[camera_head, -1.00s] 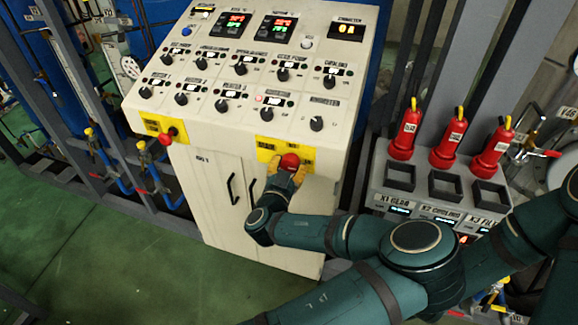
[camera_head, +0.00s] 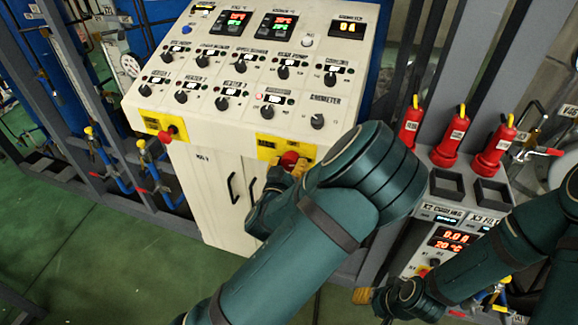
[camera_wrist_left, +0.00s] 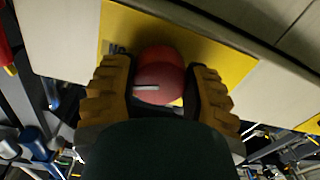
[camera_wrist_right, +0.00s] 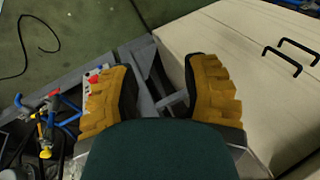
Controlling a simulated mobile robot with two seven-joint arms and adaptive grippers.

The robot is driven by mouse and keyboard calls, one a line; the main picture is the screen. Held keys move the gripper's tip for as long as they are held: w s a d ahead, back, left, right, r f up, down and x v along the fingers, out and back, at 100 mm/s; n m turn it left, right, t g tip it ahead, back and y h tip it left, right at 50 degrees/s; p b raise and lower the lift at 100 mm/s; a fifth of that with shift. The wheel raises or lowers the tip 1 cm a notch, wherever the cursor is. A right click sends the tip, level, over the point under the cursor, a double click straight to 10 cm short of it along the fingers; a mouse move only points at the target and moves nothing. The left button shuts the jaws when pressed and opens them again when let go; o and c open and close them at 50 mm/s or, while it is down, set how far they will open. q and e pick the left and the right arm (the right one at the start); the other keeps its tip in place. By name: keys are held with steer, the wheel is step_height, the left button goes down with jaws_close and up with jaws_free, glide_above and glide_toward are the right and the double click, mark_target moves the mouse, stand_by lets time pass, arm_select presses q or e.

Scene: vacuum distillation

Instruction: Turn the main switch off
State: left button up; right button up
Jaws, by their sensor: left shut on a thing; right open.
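The main switch is a red rotary knob (camera_head: 289,158) on a yellow plate (camera_head: 267,148) at the front right of the control cabinet. My left gripper (camera_head: 287,171) is shut on this knob, with its yellow fingers on either side. In the left wrist view the knob (camera_wrist_left: 158,70) sits between the fingers, its white mark lying nearly level. The plate's lettering is mostly hidden there. My right gripper (camera_head: 370,296) is low at the right of the cabinet; the right wrist view shows its fingers (camera_wrist_right: 163,85) apart and empty.
A second red knob (camera_head: 168,135) sits on the left yellow plate. The sloped panel (camera_head: 245,75) holds several dials and lit displays. Red bottles (camera_head: 450,138) stand in a rack at the right. Green floor (camera_head: 90,255) is open at the left.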

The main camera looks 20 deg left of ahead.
arm_select(q)
steer(key=shift+f+n+b, duration=0.1)
steer(key=shift+n+b, duration=0.5)
steer(key=shift+n, duration=0.4)
steer(key=n+b, duration=0.3)
steer(key=b, duration=0.1)
steer(key=n+b, duration=0.4)
steer(key=b, duration=0.3)
steer(key=n+b, duration=0.3)
steer(key=b, duration=0.1)
steer(key=shift+d+h, duration=0.1)
steer(key=shift+h, duration=0.2)
steer(key=shift+d+r+n+b, duration=0.1)
steer(key=shift+r+n+b, duration=0.15)
steer(key=shift+n+b, duration=0.45)
arm_select(e)
step_height(320, 180, down, 19)
steer(key=shift+s+a, duration=0.3)
steer(key=shift+s, duration=0.15)
